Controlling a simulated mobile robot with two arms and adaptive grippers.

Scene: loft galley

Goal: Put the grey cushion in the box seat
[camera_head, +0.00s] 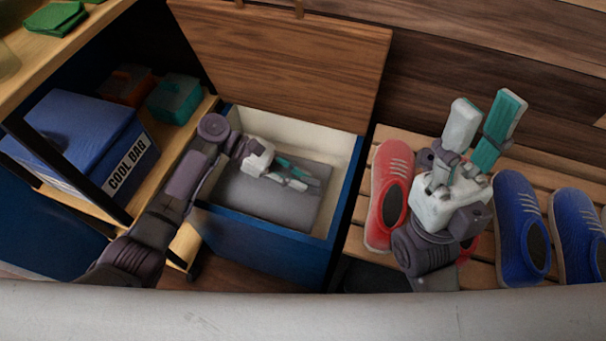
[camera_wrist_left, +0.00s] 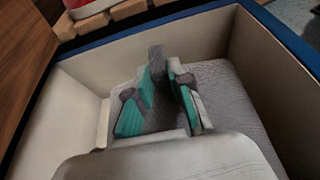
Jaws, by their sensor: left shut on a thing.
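The grey cushion (camera_head: 255,203) lies inside the open box seat (camera_head: 270,252), a blue box with a pale lining. It also shows in the left wrist view (camera_wrist_left: 236,105), low between the box walls (camera_wrist_left: 68,105). My left gripper (camera_head: 302,180) reaches down into the box and is shut on the cushion; grey fabric shows between its fingers (camera_wrist_left: 163,82). The gripper and forearm hide part of the cushion. My right gripper (camera_head: 487,108) is open and empty, raised above the slatted bench to the right of the box.
The wooden lid (camera_head: 290,60) stands raised behind the box. Red shoes (camera_head: 388,190) and blue shoes (camera_head: 520,228) sit on the slatted bench (camera_head: 400,140). A blue cool bag (camera_head: 85,135) and small orange and teal containers (camera_head: 174,98) stand on the left shelf.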

